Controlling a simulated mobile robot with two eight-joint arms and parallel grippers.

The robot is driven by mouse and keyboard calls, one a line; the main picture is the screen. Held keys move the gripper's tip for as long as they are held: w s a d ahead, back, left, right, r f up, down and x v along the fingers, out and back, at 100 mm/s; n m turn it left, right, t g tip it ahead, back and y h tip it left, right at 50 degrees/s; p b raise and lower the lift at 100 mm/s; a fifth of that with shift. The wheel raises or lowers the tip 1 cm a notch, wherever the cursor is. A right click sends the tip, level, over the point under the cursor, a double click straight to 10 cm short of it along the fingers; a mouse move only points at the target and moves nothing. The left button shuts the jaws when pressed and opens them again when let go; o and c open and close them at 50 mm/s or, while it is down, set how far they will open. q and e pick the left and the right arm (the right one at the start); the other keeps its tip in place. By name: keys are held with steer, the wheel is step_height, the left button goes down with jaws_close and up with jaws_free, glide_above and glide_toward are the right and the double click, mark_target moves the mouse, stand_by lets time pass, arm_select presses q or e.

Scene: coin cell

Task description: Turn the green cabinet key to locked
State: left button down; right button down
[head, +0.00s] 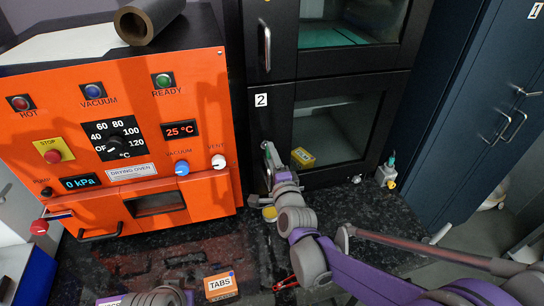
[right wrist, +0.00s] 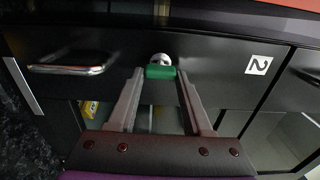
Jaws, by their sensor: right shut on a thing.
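The green cabinet key (right wrist: 160,72) sits in a round silver lock (right wrist: 159,58) on the black door of cabinet 2. In the right wrist view its green head lies lengthwise across the picture, between my two fingertips. My right gripper (right wrist: 160,76) is shut on the key head, one finger at each end of it. In the head view my right gripper (head: 269,152) reaches up to the door below the number 2 label (head: 261,100); the key is mostly hidden there. My left gripper is not in view.
The cabinet handle (right wrist: 66,69) is beside the lock. A yellow box (head: 303,157) shows by the cabinet's window. The orange drying oven (head: 120,185) stands close on the left. A TABS box (head: 221,286) and red-handled pliers (head: 285,283) lie on the dark bench.

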steer(key=shift+c, duration=1.6)
jaws_free()
steer(key=s+d+b, duration=0.1)
steer(key=s+d, duration=0.1)
steer(key=s, duration=0.8)
steer(key=shift+s, duration=0.3)
steer(key=s+d+f+n+g+h, duration=0.1)
steer(key=s+d+f+n+g, duration=0.3)
steer(key=s, duration=0.3)
steer(key=s+d+f+n+g+h, duration=0.1)
steer(key=s+d+f+n+g, duration=0.3)
steer(key=s+f+n, duration=0.1)
steer(key=s+d+f+n+g+h, duration=0.1)
steer(key=s+d+f+n+g, duration=0.3)
steer(key=s+n, duration=0.3)
steer(key=shift+s+d+f, duration=0.15)
steer(key=shift+s, duration=0.95)
